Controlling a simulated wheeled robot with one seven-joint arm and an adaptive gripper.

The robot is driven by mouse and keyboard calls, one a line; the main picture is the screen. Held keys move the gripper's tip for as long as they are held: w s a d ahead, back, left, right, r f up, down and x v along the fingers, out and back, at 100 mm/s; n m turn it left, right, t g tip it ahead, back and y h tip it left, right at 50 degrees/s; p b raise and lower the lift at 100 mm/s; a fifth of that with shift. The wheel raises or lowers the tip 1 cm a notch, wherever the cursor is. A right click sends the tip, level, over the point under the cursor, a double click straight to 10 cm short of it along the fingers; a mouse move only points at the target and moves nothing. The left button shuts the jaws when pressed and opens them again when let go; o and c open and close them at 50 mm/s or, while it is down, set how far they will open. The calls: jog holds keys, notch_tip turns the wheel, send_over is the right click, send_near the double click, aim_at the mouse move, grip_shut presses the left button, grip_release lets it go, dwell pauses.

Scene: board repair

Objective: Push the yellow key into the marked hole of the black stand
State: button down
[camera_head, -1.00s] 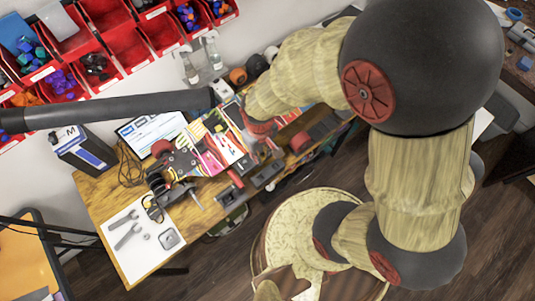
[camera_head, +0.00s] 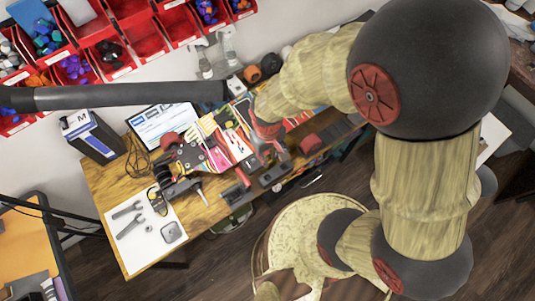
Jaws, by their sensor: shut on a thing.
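My gripper (camera_head: 168,184) is small and dark in the head view, at the end of my arm over the left half of the wooden workbench. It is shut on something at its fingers. The yellow key cannot be made out clearly at this size. The black stand and its marked hole cannot be told apart from the dark parts around the gripper. Whether the key touches the stand cannot be seen.
A white sheet (camera_head: 150,252) with wrenches lies at the bench's (camera_head: 98,186) front left. A dark box (camera_head: 92,138) and a monitor (camera_head: 165,118) stand behind. Red bins (camera_head: 140,45) hang on the wall. Dark blocks (camera_head: 236,190) sit along the front edge.

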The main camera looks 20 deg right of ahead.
jog(key=shift+f+b, duration=4.8)
jog(key=shift+f, duration=2.15)
jog(key=shift+f+b, duration=0.9)
jog(key=shift+f, duration=0.75)
jog(key=c, duration=1.7)
grip_release()
